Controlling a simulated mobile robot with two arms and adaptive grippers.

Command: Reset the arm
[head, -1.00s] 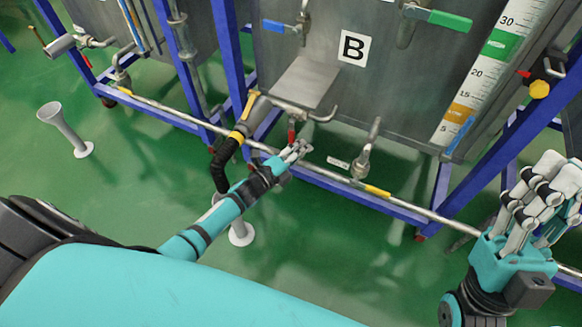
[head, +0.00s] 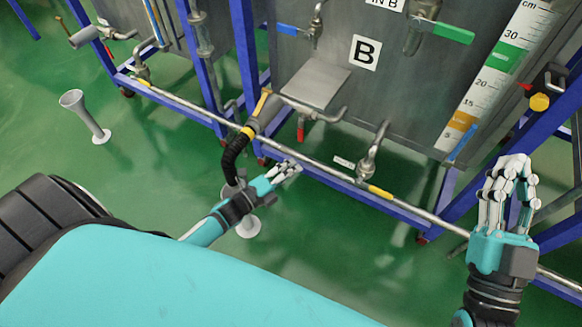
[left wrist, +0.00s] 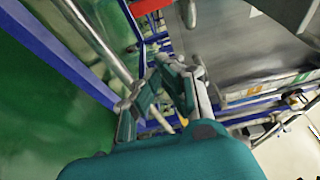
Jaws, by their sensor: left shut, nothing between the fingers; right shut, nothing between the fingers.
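My left gripper (head: 287,170) is in the middle of the head view, shut and empty, at the end of the teal left arm. It is in front of the steel tank marked B and appears beside the horizontal rail; whether it touches the rail cannot be told. The left wrist view also shows its fingers (left wrist: 165,88) with nothing between them. My right gripper (head: 512,175) is at the right of the head view, fingers up, curled shut and empty, in front of the blue frame.
The steel tank B (head: 415,100) stands behind, with a red-handled valve (head: 301,128), a black hose (head: 235,155) and a rail (head: 325,172) on the blue frame. White funnel-shaped stands (head: 88,118) are on the green floor (head: 130,180). Open floor lies at left.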

